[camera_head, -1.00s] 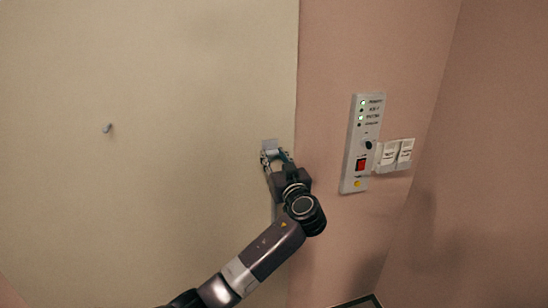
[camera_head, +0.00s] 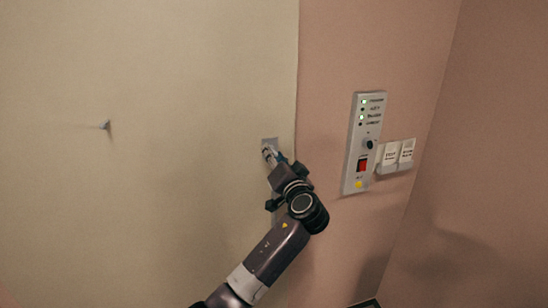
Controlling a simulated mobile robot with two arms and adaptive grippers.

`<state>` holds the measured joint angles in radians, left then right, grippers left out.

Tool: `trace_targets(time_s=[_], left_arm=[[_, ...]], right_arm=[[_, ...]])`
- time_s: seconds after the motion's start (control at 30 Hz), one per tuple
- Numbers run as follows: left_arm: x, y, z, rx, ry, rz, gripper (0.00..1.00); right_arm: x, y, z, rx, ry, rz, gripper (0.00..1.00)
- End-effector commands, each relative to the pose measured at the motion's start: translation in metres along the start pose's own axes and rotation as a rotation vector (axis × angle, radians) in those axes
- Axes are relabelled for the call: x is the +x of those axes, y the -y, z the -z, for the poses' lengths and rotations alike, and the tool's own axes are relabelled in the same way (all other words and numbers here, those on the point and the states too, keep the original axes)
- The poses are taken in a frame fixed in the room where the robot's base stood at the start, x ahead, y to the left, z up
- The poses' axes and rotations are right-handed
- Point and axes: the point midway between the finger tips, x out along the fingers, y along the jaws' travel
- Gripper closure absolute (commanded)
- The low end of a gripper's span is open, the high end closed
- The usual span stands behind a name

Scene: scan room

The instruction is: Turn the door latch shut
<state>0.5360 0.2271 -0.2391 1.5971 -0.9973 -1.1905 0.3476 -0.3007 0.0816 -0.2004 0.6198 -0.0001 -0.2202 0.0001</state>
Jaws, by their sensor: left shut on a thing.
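The door latch (camera_head: 269,141) is a small grey metal fitting near the right edge of the cream door (camera_head: 190,80). My left gripper (camera_head: 269,152) is at the latch and shut on it. The gripper and wrist hide most of the latch, so I cannot tell how far it is turned. My right gripper is not in view.
A grey control panel (camera_head: 351,172) with green lights, a black knob and a red switch is on the pink wall right of the door. Two white labelled boxes (camera_head: 389,159) sit beside it. A small hook (camera_head: 104,126) sticks out from the door at left.

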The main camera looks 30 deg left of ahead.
Motion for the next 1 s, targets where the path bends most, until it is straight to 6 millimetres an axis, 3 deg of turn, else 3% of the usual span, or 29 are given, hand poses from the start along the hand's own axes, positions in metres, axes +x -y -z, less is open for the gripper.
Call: trace_targets(time_s=[0.6, 1.0], left_arm=[[0.0, -0.001, 0.001, 0.577, 0.001, -0.002, 0.94], [0.0, -0.002, 0.0, 0.827, -0.001, -0.002, 0.94]], right_arm=[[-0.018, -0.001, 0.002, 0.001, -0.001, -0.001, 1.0], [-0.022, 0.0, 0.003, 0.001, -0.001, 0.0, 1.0]])
